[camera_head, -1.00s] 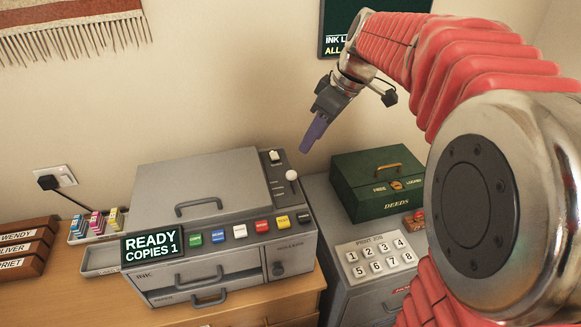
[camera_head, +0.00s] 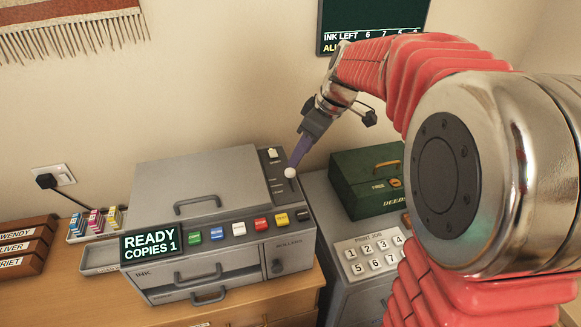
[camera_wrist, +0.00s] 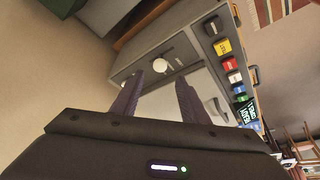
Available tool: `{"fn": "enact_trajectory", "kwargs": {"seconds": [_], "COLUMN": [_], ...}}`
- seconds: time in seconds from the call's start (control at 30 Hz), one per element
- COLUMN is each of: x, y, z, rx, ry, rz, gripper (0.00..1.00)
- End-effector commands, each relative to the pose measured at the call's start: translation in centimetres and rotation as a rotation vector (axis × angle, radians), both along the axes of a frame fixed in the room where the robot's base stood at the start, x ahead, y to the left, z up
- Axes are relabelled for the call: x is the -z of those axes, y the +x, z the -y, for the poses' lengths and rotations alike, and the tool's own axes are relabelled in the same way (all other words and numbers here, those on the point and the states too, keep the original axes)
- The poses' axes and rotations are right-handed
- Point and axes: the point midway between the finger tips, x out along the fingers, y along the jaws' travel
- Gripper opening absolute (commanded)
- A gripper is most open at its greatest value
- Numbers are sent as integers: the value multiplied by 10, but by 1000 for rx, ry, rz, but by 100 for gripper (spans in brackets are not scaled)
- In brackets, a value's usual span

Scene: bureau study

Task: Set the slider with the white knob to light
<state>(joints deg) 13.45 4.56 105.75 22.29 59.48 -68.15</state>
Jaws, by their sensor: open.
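The white knob (camera_head: 290,172) sits on a slider on the dark panel (camera_head: 272,166) at the right end of the grey copier's top. It is toward the front end of the marked scale; the labels are too small to read. My gripper (camera_head: 298,158) hangs just behind and above the knob, its purple fingers pointing down toward it. In the wrist view the knob (camera_wrist: 159,67) shows ahead of the open fingers (camera_wrist: 158,90), seemingly between them in line but beyond their tips. I cannot tell if anything touches.
The grey copier (camera_head: 190,175) has a row of coloured buttons and a READY display (camera_head: 150,244) in front. A green deeds box (camera_head: 362,184) and a number keypad (camera_head: 370,254) stand to the right. Ink cartridges (camera_head: 95,222) lie to the left.

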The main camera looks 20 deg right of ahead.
Motion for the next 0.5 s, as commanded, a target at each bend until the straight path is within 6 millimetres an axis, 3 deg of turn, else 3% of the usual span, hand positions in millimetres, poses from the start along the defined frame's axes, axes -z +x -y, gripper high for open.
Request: {"fn": "enact_trajectory", "kwargs": {"seconds": [0.3, 0.5], "x": [46, 64], "y": [13, 18], "z": [-13, -18], "rx": [-1, 1], "ry": [-1, 0], "rz": [-2, -2], "gripper": [41, 41]}}
